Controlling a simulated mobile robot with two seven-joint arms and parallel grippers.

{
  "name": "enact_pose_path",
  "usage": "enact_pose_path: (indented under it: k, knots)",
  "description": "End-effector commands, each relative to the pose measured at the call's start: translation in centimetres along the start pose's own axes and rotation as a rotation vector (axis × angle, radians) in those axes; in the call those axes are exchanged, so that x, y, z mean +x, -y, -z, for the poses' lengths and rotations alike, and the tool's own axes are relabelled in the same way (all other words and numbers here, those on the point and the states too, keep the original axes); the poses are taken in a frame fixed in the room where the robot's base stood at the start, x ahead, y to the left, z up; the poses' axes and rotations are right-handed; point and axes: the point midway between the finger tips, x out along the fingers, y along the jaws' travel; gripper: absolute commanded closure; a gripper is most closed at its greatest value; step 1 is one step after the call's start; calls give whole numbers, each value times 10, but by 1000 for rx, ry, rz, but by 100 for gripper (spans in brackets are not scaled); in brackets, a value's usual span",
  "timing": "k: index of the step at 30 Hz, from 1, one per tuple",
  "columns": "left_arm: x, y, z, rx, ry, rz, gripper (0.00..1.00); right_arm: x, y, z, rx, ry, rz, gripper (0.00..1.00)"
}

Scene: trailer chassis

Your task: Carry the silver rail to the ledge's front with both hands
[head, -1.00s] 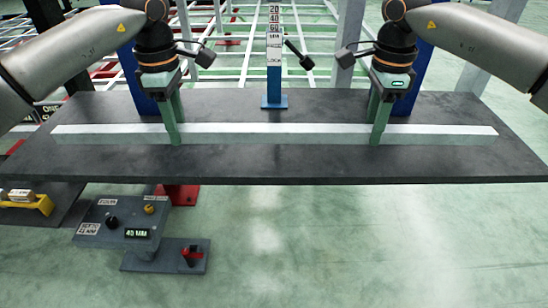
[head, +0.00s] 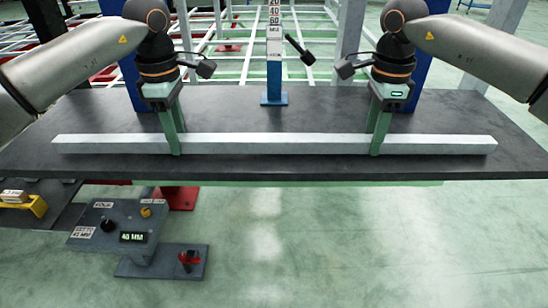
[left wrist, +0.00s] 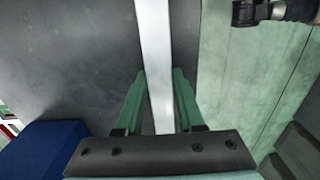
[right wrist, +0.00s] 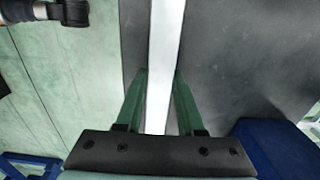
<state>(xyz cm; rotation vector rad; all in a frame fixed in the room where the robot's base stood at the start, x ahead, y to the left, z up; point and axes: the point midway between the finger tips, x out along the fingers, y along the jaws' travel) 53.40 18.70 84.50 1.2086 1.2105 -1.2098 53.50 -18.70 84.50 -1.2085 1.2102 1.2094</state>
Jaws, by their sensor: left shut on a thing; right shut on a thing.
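The silver rail (head: 275,144) is a long square bar running left to right along the dark grey ledge (head: 270,168), near its front edge. I cannot tell whether it touches the ledge or hangs slightly above it. My left gripper (head: 176,146) is shut on the rail left of its middle, and my right gripper (head: 378,146) is shut on it right of its middle. The rail also runs between the fingers in the left wrist view (left wrist: 154,50) and the right wrist view (right wrist: 164,50). Both rail ends stick out past the grippers.
A blue post with a height scale (head: 274,75) stands at the back middle of the ledge. A control box with a lit display (head: 118,232) and a small red-knobbed box (head: 188,257) sit below the front left. White frame bars lie behind. The floor at front right is clear.

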Motion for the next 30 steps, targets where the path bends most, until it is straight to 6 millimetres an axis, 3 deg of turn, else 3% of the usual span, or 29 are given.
enact_pose_path:
  k: [5,6,14,23,30]
  knots:
    - [10,0,-2,3,4,-3,100,10,0,-2,-2,4,3,100]
    - [11,0,-2,3,3,-1,62,11,0,-1,-2,3,1,62]
    - [9,0,-1,1,1,0,33,9,0,-1,-1,1,0,33]
    - [6,0,0,0,1,-1,33,9,0,0,0,0,0,33]
    - [-31,-1,-1,-1,2,-4,33,9,0,0,0,0,0,33]
